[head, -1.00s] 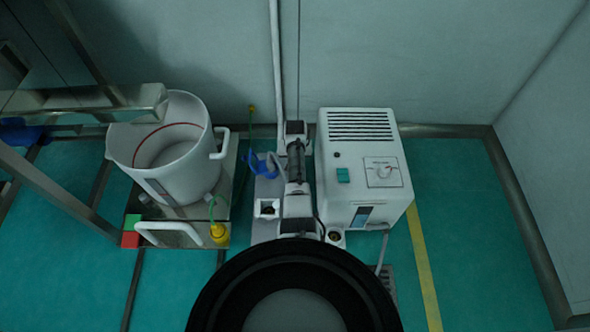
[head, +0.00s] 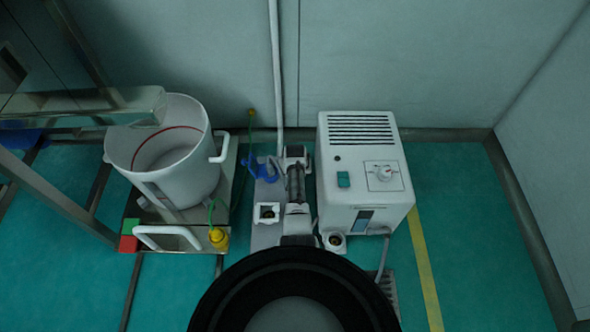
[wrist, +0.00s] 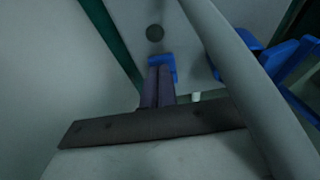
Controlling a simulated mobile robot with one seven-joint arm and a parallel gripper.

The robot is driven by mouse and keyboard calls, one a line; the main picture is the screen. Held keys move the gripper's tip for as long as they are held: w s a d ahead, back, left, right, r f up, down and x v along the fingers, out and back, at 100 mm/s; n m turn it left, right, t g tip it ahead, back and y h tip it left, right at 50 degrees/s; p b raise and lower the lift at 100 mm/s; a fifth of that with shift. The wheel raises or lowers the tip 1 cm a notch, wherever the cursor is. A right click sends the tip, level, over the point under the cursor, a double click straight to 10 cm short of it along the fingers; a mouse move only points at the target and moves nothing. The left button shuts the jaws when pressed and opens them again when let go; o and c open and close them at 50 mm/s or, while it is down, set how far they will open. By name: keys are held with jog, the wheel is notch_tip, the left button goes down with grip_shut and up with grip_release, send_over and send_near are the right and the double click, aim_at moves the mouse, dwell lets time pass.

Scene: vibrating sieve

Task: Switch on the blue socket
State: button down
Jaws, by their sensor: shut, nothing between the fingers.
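The blue socket (head: 264,168) is partly visible in the head view, left of my arm, on a grey plate by the wall. In the wrist view, blue parts (wrist: 270,58) show at the right, behind a pale pipe. Another small blue piece (wrist: 162,62) lies right at my fingertips; I cannot tell whether they touch it. My gripper (wrist: 158,72) is shut and empty, with its dark fingers together. In the head view my arm covers the area around the fingertips.
A white machine (head: 363,180) with a dial and green switch stands close to the right of my arm. A white bucket (head: 170,170) and a yellow-capped part (head: 219,237) stand to the left. A vertical pipe (head: 277,70) runs up the wall. Floor at far right is clear.

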jog(key=shift+s+f, duration=0.35)
jog(key=shift+f, duration=0.05)
jog(key=shift+w, duration=0.1)
jog(key=shift+w+r+b, duration=0.2)
jog(key=shift+w+b, duration=0.4)
jog(key=shift+w+r, duration=0.2)
jog(key=shift+r, duration=0.15)
jog(key=s+f+p+v, duration=0.1)
jog(key=s+p+v, duration=0.1)
jog(key=p+v, duration=1.1)
jog(key=shift+s+r+p, duration=0.2)
jog(key=shift+s+p, duration=0.25)
jog(key=shift+p, duration=1.4)
